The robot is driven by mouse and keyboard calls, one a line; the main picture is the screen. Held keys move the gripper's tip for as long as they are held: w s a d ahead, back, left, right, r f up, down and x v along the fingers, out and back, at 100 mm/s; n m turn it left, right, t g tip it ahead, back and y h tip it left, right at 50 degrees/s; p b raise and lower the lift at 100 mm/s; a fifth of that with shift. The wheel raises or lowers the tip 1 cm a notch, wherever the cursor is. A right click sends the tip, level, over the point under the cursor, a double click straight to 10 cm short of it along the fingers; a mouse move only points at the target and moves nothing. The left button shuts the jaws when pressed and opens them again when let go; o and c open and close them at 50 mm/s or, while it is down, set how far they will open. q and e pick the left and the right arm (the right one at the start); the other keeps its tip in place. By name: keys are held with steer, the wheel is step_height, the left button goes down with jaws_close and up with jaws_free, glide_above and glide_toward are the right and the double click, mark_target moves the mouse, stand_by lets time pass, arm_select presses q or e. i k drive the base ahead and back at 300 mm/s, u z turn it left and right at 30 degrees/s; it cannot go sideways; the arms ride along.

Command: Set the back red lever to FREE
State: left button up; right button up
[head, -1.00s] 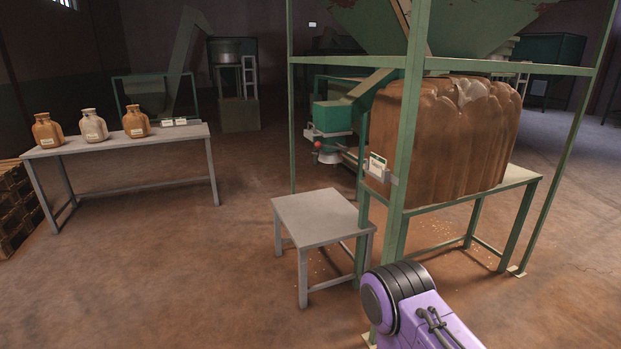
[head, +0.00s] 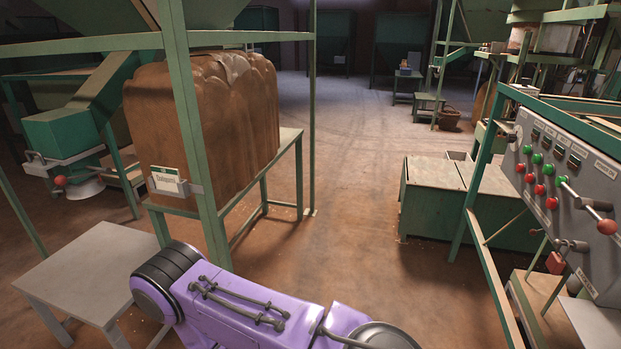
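A control panel (head: 600,165) stands at the right edge, with green and red knobs in rows. Another red ball knob (head: 60,181) is on the spout under the green hopper at the left. I cannot tell which of these is the back red lever, and no FREE marking is readable. A purple arm link of mine crosses the bottom of the view. Neither gripper is in view.
A big brown sack (head: 215,125) with a label stands on a green frame table at the left. A grey low table (head: 85,270) is in front of it. A green chest (head: 435,205) stands mid-right. The floor between the sack's frame and the chest is clear.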

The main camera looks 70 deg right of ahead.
mark_target(533, 232)
steer(key=z, duration=2.35)
steer(key=i, duration=2.6)
steer(key=z, duration=2.45)
